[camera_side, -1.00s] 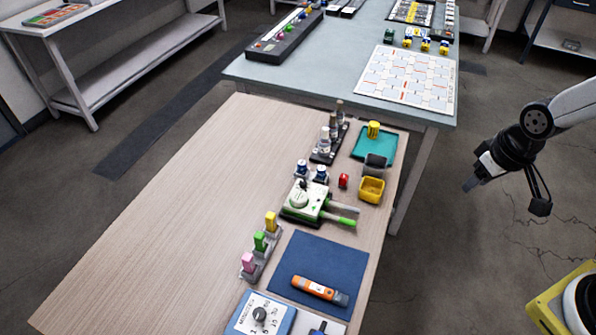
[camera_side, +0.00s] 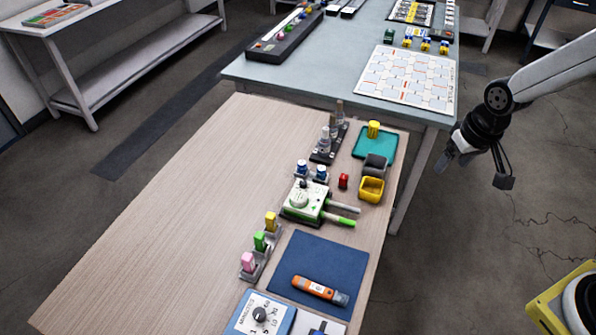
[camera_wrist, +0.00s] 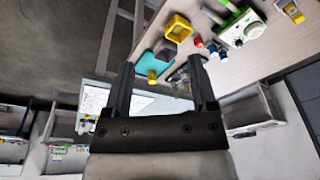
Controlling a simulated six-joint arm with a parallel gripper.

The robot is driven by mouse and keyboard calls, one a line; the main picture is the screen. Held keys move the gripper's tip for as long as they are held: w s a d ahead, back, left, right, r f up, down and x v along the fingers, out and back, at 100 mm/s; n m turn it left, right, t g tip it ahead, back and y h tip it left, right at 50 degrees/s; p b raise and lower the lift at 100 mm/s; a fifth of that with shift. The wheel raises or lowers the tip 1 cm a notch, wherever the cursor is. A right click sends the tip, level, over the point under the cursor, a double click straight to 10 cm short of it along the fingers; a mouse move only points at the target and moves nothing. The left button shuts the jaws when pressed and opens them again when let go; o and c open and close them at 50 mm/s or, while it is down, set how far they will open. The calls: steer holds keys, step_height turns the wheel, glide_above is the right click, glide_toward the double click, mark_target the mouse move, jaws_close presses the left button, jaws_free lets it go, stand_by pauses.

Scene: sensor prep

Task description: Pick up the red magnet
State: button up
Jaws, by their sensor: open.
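The red magnet (camera_side: 343,181) is a small red piece standing on the wooden table, just left of the yellow bin (camera_side: 371,190). In the wrist view the red magnet (camera_wrist: 198,42) is small and beyond the fingertips, at upper right. My gripper (camera_side: 443,162) hangs off the table's right side, clear of the magnet. In the wrist view my gripper (camera_wrist: 160,72) shows two dark fingers spread apart with nothing held between them.
A dark grey block (camera_side: 375,163) and a teal mat (camera_side: 366,145) with a yellow cylinder (camera_side: 373,129) lie behind the bin. A white and green device (camera_side: 304,200) and two blue-capped bottles (camera_side: 311,172) stand left of the magnet. The table's left half is clear.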

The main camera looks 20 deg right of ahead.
steer(key=w+a+f+m+g, duration=0.1)
steer(key=w+a+f+m, duration=0.15)
steer(key=w, duration=0.45)
steer(key=w+a+f+m, duration=0.1)
steer(key=w+f, duration=0.2)
steer(key=w, duration=0.4)
steer(key=m+g, duration=0.1)
steer(key=m, duration=0.3)
glide_above(344, 176)
steer(key=f, duration=1.1)
steer(key=shift+s+d, duration=0.15)
steer(key=shift+s, duration=0.1)
steer(key=shift+w+a+f, duration=0.2)
steer(key=shift+w+f, duration=0.05)
steer(key=shift+f, duration=0.25)
steer(key=shift+f, duration=0.1)
steer(key=shift+f, duration=1.2)
steer(key=shift+f, duration=2.55)
